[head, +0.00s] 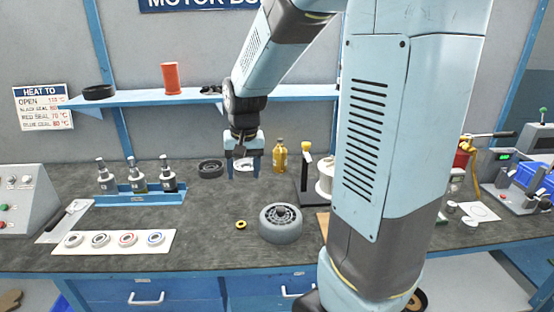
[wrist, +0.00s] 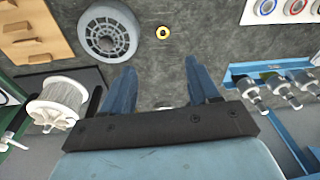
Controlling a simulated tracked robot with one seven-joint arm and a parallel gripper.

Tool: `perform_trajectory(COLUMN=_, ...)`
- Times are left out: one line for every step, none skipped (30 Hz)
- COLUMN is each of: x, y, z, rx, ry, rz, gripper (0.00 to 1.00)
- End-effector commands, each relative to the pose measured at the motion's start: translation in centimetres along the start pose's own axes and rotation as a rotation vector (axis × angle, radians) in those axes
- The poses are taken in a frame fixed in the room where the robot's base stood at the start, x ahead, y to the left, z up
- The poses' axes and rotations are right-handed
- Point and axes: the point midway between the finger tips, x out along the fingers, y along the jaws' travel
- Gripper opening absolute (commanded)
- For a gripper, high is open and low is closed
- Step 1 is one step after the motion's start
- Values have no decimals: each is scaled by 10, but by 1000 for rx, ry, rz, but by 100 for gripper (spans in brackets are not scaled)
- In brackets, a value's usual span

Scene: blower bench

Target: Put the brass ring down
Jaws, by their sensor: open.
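The brass ring (head: 241,225) is a small yellow ring lying flat on the dark bench top, just left of the grey wheel-like rotor (head: 282,224). The ring also shows in the wrist view (wrist: 162,32), near the top, with the rotor (wrist: 107,33) to its left. My gripper (head: 243,176) is open, with two blue fingers apart, over the rear part of the bench. In the wrist view its fingertips (wrist: 161,64) point toward the ring, with bare bench between them and it. The ring is apart from the fingers.
A dark round part (head: 210,169), a yellow bottle (head: 280,156) and a white spool (head: 325,176) are near my gripper. The bench around the ring is clear.

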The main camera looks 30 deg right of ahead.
Motion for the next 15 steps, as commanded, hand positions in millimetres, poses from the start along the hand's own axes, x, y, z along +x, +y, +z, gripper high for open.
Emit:
perform_trajectory(x=-14, y=3, z=7, rx=-14, ry=23, rz=-9, gripper=60)
perform_trajectory(x=-21, y=4, z=12, rx=-23, ry=33, rz=-12, gripper=60)
perform_trajectory(x=-30, y=6, z=18, rx=-36, ry=48, rz=-17, gripper=60)
perform_trajectory(x=-37, y=7, z=22, rx=-45, ry=60, rz=-20, gripper=60)
perform_trajectory(x=-43, y=9, z=26, rx=-54, ry=71, rz=-23, gripper=60)
perform_trajectory(x=-51, y=11, z=33, rx=-66, ry=85, rz=-26, gripper=60)
perform_trajectory(x=-57, y=12, z=38, rx=-76, ry=96, rz=-29, gripper=60)
perform_trajectory(x=-63, y=14, z=42, rx=-85, ry=107, rz=-31, gripper=60)
perform_trajectory(x=-71, y=16, z=49, rx=-97, ry=122, rz=-33, gripper=60)
perform_trajectory(x=-76, y=18, z=54, rx=-107, ry=134, rz=-35, gripper=60)
perform_trajectory(x=-81, y=19, z=60, rx=-117, ry=145, rz=-37, gripper=60)
perform_trajectory(x=-88, y=22, z=66, rx=-128, ry=160, rz=-38, gripper=60)
perform_trajectory(x=-93, y=23, z=72, rx=-138, ry=171, rz=-39, gripper=60)
perform_trajectory(x=-98, y=25, z=77, rx=-148, ry=182, rz=-40, gripper=60)
perform_trajectory(x=-103, y=27, z=84, rx=-159, ry=198, rz=-40, gripper=60)
